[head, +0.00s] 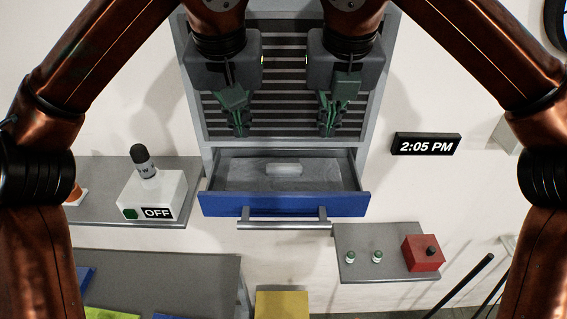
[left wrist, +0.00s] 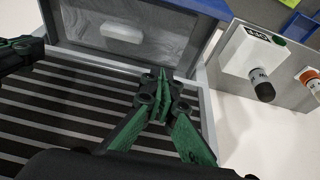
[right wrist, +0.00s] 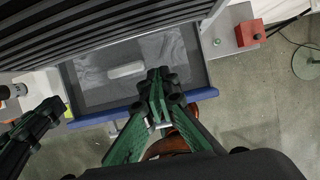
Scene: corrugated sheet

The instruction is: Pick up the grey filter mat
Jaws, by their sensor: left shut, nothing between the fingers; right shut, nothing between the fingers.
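The grey filter mat appears to be the streaky grey sheet (head: 244,174) lying flat in an open drawer with a blue front (head: 285,206). A small whitish block (head: 284,169) lies on its middle. The sheet also shows in the left wrist view (left wrist: 88,22) and in the right wrist view (right wrist: 165,48). My left gripper (head: 238,132) is shut and empty in front of the slatted panel, above the drawer's left part. My right gripper (head: 327,132) is shut and empty above the drawer's right part. Neither gripper appears to touch the sheet.
The slatted cabinet panel (head: 284,60) stands behind my grippers. The drawer's bar handle (head: 284,223) sticks out in front. A left shelf (head: 185,166) bears a white box (head: 152,193) marked OFF. A right shelf (head: 355,238) bears a red box (head: 422,252) and small green-topped items.

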